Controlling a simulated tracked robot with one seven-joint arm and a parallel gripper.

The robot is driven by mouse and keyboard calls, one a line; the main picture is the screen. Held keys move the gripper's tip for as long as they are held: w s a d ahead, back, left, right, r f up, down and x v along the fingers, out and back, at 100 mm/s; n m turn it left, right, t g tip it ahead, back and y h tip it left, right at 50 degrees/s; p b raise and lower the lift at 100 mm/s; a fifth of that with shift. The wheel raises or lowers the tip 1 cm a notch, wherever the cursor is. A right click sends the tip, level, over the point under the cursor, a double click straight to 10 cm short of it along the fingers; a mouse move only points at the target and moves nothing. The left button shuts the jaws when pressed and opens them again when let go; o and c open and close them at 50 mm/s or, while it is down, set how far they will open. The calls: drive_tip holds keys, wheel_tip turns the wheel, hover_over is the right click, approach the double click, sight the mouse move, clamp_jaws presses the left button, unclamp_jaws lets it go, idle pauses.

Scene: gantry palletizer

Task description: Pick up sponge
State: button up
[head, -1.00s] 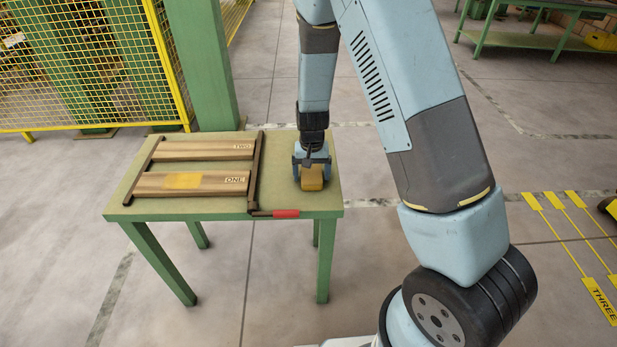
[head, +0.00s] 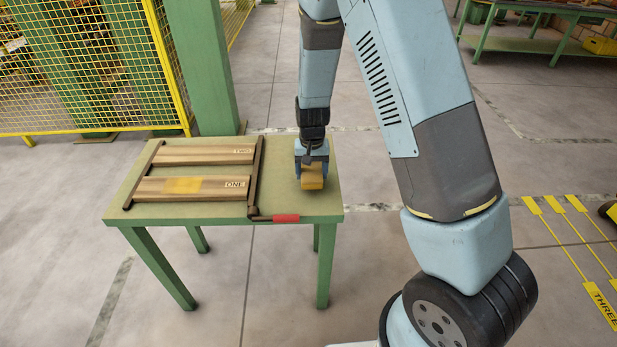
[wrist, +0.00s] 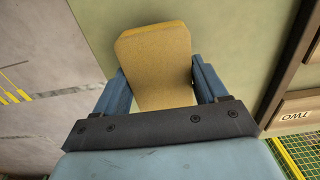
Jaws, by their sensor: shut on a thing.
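The sponge (head: 312,178) is a yellow block at the right side of the green table (head: 225,209). My gripper (head: 311,165) reaches down over it and is shut on it. In the wrist view the sponge (wrist: 155,60) sits between the two blue fingers of my gripper (wrist: 163,85), one at each side. Its near end is hidden behind the dark gripper bar. I cannot tell whether the sponge still touches the table top.
A wooden rack with boards marked ONE (head: 215,188) and TWO (head: 215,156) lies left of the sponge. A red handle (head: 286,218) is at the table's front edge. A green post (head: 203,70) and yellow mesh fence (head: 90,65) stand behind.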

drive_tip(key=s+d+r, duration=0.3)
drive_tip(key=s+r, duration=0.7)
drive_tip(key=s, duration=0.3)
drive_tip(key=shift+s+d+r, duration=0.2)
drive_tip(key=shift+s+d, duration=0.1)
drive_tip(key=shift+d, duration=0.05)
drive_tip(key=o, duration=0.4)
drive_tip(key=shift+c, duration=1.3)
